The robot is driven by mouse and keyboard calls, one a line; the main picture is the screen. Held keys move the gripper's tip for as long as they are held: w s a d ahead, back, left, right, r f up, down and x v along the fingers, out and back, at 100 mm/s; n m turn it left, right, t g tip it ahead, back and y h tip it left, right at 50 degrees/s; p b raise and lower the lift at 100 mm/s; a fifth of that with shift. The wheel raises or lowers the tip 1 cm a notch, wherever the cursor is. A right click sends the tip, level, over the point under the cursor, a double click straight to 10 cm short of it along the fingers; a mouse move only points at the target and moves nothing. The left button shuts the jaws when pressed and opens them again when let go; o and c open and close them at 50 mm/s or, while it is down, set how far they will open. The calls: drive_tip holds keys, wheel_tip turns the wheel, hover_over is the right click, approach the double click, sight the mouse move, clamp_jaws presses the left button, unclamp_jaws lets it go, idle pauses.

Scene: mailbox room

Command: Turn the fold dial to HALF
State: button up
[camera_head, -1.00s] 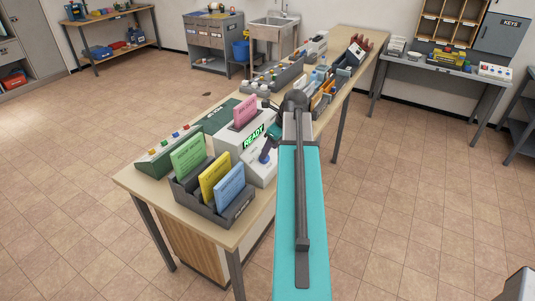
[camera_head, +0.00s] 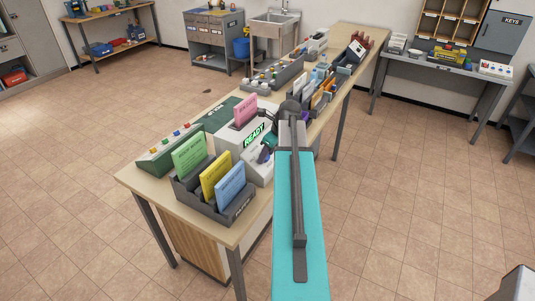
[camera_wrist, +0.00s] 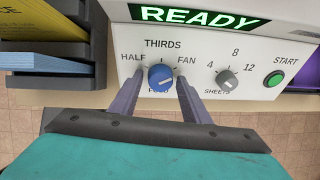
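The blue fold dial (camera_wrist: 161,78) sits on the white front panel of the folding machine (camera_head: 229,141), with HALF at its upper left, THIRDS above and FAN at its upper right. A pale mark shows on the dial; its exact setting is hard to tell. The FOLD label below is partly hidden. In the head view my gripper (camera_head: 268,151) is small at the panel, and the dial cannot be made out.
Right of the fold dial are a grey SHEETS dial (camera_wrist: 227,79) and a green START button (camera_wrist: 274,80). A lit READY display (camera_wrist: 194,16) is above. A dark rack (camera_head: 212,207) of coloured paper stands beside the machine, near my gripper's left side.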

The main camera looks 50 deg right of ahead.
drive_tip(key=c, duration=0.7)
drive_tip(key=shift+c, duration=0.2)
drive_tip(key=shift+n, duration=0.4)
drive_tip(key=n+b, duration=0.1)
drive_tip(key=n, duration=0.1)
drive_tip(key=n+h+b, duration=0.1)
drive_tip(key=n+b, duration=0.1)
drive_tip(key=n, duration=0.1)
drive_tip(key=shift+s+a+f+t, duration=0.1)
drive_tip(key=shift+s+f+t, duration=0.1)
drive_tip(key=shift+t, duration=0.2)
drive_tip(key=n+t+b, duration=0.1)
drive_tip(key=n+b, duration=0.2)
drive_tip(key=n, duration=0.2)
drive_tip(key=n+b, duration=0.2)
drive_tip(key=n, duration=0.1)
drive_tip(key=n+t+b, duration=0.1)
drive_tip(key=n+b, duration=0.1)
drive_tip(key=n, duration=0.1)
drive_tip(key=shift+s+f+n, duration=0.1)
drive_tip(key=shift+f+n, duration=0.05)
drive_tip(key=shift+n, duration=0.15)
drive_tip(key=n+t+b, duration=0.1)
drive_tip(key=n+b, duration=0.1)
drive_tip(key=n, duration=0.2)
drive_tip(key=shift+b, duration=0.4)
drive_tip(key=shift+d+n+y+b, duration=0.2)
drive_tip(key=shift+n+y+b, duration=0.3)
drive_tip(key=shift+n, duration=0.5)
